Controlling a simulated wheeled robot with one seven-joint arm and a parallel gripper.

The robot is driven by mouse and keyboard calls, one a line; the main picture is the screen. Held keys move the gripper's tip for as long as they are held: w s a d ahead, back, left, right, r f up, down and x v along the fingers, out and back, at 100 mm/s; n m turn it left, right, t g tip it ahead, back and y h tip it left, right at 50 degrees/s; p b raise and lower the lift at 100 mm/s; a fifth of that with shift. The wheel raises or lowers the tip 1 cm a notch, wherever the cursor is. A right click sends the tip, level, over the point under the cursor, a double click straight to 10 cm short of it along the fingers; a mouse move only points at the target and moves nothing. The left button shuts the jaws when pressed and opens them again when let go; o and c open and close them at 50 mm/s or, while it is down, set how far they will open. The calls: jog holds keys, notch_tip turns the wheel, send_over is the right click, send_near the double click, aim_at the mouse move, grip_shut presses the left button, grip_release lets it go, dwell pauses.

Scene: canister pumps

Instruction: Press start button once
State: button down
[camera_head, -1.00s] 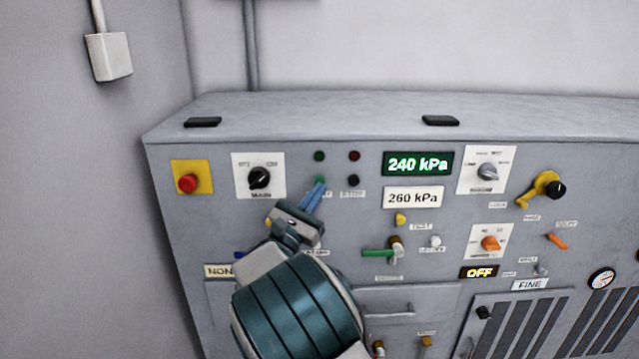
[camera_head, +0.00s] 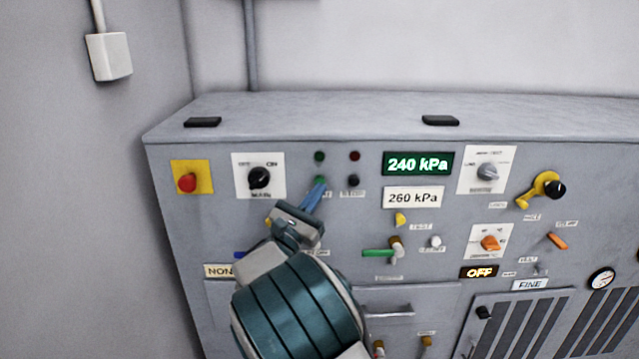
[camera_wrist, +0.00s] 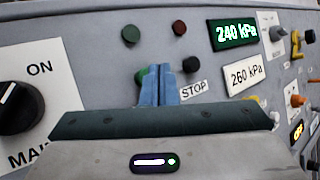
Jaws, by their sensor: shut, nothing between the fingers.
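The green start button (camera_head: 320,179) is on the grey panel, left of the black stop button (camera_head: 354,180). In the wrist view the start button (camera_wrist: 142,75) shows only in part behind my fingers. My gripper (camera_head: 317,187) is shut and empty, its blue fingertips at the start button's lower edge. In the wrist view the fingertips (camera_wrist: 157,70) overlap the button, and I cannot tell whether they touch it. A dark green lamp (camera_head: 319,156) and a dark red lamp (camera_head: 354,156) sit above the buttons.
The black main knob (camera_head: 259,178) points toward ON at the left, beside a red button (camera_head: 187,183) on a yellow plate. The green display (camera_head: 418,163) reads 240 kPa and the white label (camera_head: 413,197) reads 260 kPa. A green-handled valve (camera_head: 378,253) is lower right of my gripper.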

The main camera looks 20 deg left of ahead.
jog(key=shift+w, duration=0.1)
jog(key=shift+w+a, duration=0.1)
jog(key=shift+w, duration=0.2)
jog(key=shift+w+a, duration=0.15)
jog(key=shift+w, duration=0.3)
dwell(0.8)
jog(key=shift+s, duration=0.15)
jog(key=shift+s+d, duration=0.3)
jog(key=shift+s, duration=0.4)
jog(key=shift+s+d+p, duration=0.1)
jog(key=shift+s+d, duration=0.15)
jog(key=shift+s, duration=0.55)
jog(key=shift+s+d+p, duration=0.1)
jog(key=shift+s+d, duration=0.2)
jog(key=shift+s, duration=0.5)
jog(key=shift+s+d+p, duration=0.1)
jog(key=shift+s+d, duration=0.15)
jog(key=shift+s, duration=0.55)
